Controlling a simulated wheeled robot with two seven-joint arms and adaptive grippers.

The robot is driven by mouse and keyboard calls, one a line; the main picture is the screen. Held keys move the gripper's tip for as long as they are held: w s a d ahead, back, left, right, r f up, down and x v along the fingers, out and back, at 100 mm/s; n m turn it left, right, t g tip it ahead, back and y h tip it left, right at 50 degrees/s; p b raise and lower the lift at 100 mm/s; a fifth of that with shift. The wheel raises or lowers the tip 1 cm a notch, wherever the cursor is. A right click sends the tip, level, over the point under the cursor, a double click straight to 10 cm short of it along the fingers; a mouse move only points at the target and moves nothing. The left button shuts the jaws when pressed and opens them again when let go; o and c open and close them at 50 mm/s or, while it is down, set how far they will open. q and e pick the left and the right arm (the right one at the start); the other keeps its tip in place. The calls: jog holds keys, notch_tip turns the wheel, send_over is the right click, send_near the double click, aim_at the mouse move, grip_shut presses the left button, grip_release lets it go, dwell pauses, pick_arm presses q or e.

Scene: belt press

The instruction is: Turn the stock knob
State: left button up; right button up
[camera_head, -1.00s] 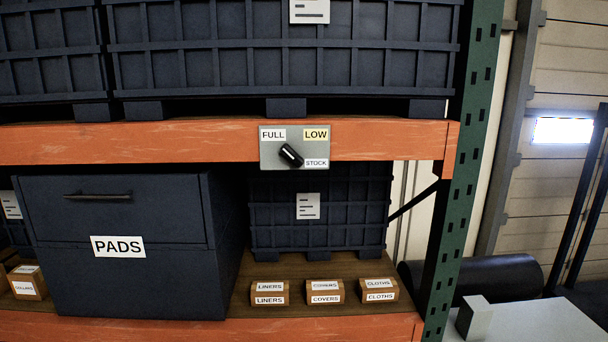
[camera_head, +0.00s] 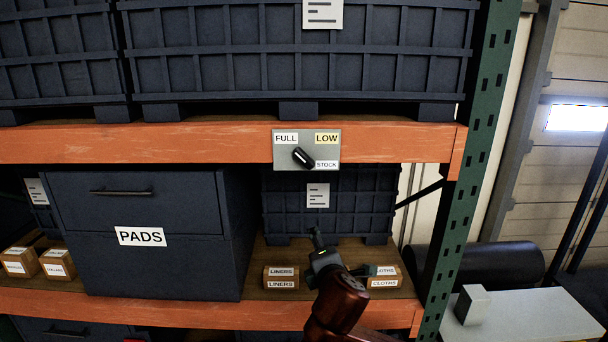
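The stock knob (camera_head: 303,157) is a black bar-shaped knob on a grey panel (camera_head: 282,163) fixed to the orange shelf beam. It is tilted, running from upper left to lower right. My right gripper (camera_head: 342,254) is below the panel, in front of the lower shelf. Its fingers look spread apart, with nothing between them, and it is clear of the knob. My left gripper is out of view.
The orange beam (camera_head: 200,144) crosses the rack, with dark crates (camera_head: 250,60) above. A PADS cabinet (camera_head: 140,262) and small labelled boxes, including LINERS (camera_head: 281,277), stand on the lower shelf. A green upright (camera_head: 463,200) bounds the right side. The space before the panel is clear.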

notch_tip(320, 180, up, 11)
jog(key=a+n+t, duration=0.2)
jog(key=a, duration=0.1)
jog(key=n+t+h, duration=0.1)
jog(key=n+t, duration=0.1)
send_near(304, 160)
jog(key=w, duration=0.1)
jog(key=w+p, duration=0.3)
jog(key=w, duration=0.3)
jog(key=shift+w+r, duration=0.2)
jog(key=shift+w+f, duration=0.1)
jog(key=shift+w, duration=0.5)
jog(key=shift+c, duration=0.5)
jog(key=c, duration=1.1)
jog(key=shift+o, duration=0.2)
